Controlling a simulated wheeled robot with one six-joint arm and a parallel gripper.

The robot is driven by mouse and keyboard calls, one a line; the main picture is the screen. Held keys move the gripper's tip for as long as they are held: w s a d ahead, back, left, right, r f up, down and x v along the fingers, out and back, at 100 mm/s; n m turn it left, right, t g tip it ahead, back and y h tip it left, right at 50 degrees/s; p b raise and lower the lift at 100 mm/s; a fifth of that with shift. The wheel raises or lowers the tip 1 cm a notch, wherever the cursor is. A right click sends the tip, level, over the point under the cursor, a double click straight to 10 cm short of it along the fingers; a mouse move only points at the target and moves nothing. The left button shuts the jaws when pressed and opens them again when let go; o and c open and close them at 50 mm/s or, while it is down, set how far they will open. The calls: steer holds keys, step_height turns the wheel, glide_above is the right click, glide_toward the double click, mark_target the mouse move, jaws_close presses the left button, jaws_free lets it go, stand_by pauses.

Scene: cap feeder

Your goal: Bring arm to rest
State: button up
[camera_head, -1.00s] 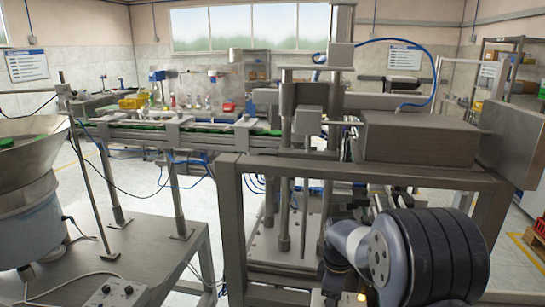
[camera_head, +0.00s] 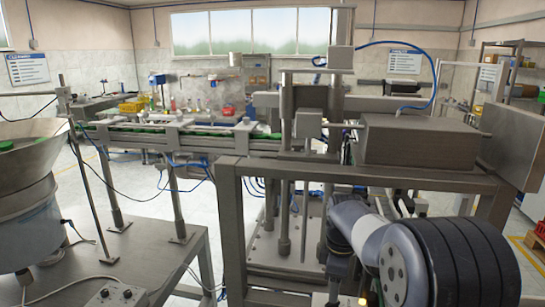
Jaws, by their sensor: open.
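My arm shows at the lower right in the head view, with a large black ribbed joint and a grey-blue link reaching left to a dark joint beside the machine frame. My gripper is not in view; the picture edge and my own arm links hide where it is. The cap feeder bowl (camera_head: 40,140) stands at the left with green caps (camera_head: 8,145) inside. A conveyor track (camera_head: 215,141) with green caps runs from the feeder side to the capping machine (camera_head: 290,125) in the middle.
A metal frame (camera_head: 230,215) carries a grey box (camera_head: 415,138) close to my arm. A metal table (camera_head: 165,265) with a small control box (camera_head: 115,293) is at the lower left. A panel (camera_head: 515,140) stands at the right.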

step_height(320, 180, down, 7)
steer(key=shift+r+p, duration=0.2)
steer(key=shift+p, duration=0.1)
steer(key=shift+s+r+m, duration=0.1)
steer(key=shift+m, duration=0.8)
steer(key=m, duration=1)
step_height(320, 180, up, 11)
steer(key=shift+b, duration=0.3)
